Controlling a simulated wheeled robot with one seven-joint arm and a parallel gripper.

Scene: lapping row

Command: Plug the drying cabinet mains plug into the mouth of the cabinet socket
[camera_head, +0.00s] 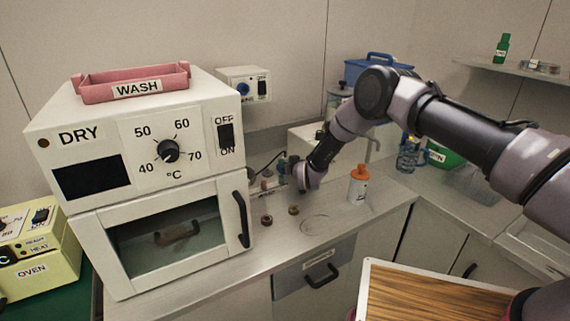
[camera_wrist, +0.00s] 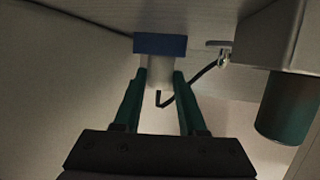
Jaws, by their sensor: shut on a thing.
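My gripper (camera_wrist: 160,78) is shut on a pale plug body (camera_wrist: 158,72), with one green finger on each side. A blue block (camera_wrist: 160,44) sits directly beyond the plug at the fingertips; I cannot tell whether it is the socket or part of the plug, or whether any pins are inside a mouth. A dark cable (camera_wrist: 190,84) curves from below the plug to the right. In the head view my gripper (camera_head: 283,172) is low over the counter, right of the white drying cabinet (camera_head: 105,113). The plug and socket mouth are too small and covered to make out there.
A dark green cylinder (camera_wrist: 288,108) hangs at the right in the wrist view. On the counter are two small brown rings (camera_head: 267,219) and an orange-capped bottle (camera_head: 358,187). A pink WASH tray (camera_head: 136,85) tops the cabinet. The counter front is mostly clear.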

